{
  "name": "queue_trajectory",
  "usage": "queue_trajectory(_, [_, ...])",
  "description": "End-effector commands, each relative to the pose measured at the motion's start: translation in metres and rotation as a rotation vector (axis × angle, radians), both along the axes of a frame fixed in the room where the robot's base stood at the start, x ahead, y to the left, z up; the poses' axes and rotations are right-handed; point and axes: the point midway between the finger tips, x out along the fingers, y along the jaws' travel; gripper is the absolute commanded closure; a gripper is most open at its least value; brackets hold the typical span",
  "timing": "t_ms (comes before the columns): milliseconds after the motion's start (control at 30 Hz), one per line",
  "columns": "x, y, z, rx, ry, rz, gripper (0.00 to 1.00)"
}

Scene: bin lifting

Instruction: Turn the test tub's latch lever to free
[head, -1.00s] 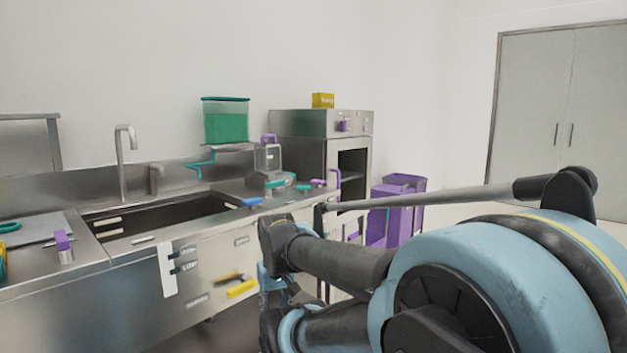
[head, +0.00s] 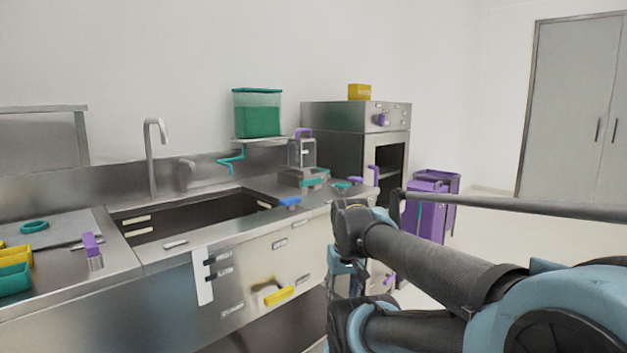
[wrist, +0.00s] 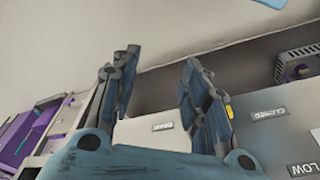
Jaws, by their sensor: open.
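A yellow handle (head: 279,296) sticks out low on the steel counter's front, beside small label plates; it may be the latch lever, but I cannot read which way it is set. No part is clearly marked as the test tub. My gripper (wrist: 158,70) is open and empty in the wrist view, its two blue-grey fingers apart in front of the pale panel. A sliver of yellow (wrist: 229,112) shows just beyond the right finger, beside a label reading CLOSED (wrist: 270,114). In the head view my arm hides most of the gripper, to the right of the yellow handle.
A sink (head: 195,215) is set in the counter, with a blue-handled piece (head: 290,202) on its front edge. A white level plate (head: 203,276) hangs on the front. Purple bins (head: 428,210) stand beyond the oven (head: 355,150). Open floor lies at the right.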

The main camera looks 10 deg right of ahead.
Motion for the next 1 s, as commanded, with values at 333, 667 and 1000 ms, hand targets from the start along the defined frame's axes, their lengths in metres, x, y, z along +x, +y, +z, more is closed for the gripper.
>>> queue_trajectory(333, [0.084, -0.005, 0.114, 0.026, 0.030, -0.146, 0.58])
queue_trajectory(667, [0.181, -0.005, 0.213, 0.049, 0.061, -0.301, 0.58])
queue_trajectory(1000, [0.286, -0.006, 0.291, 0.069, 0.093, -0.463, 0.58])
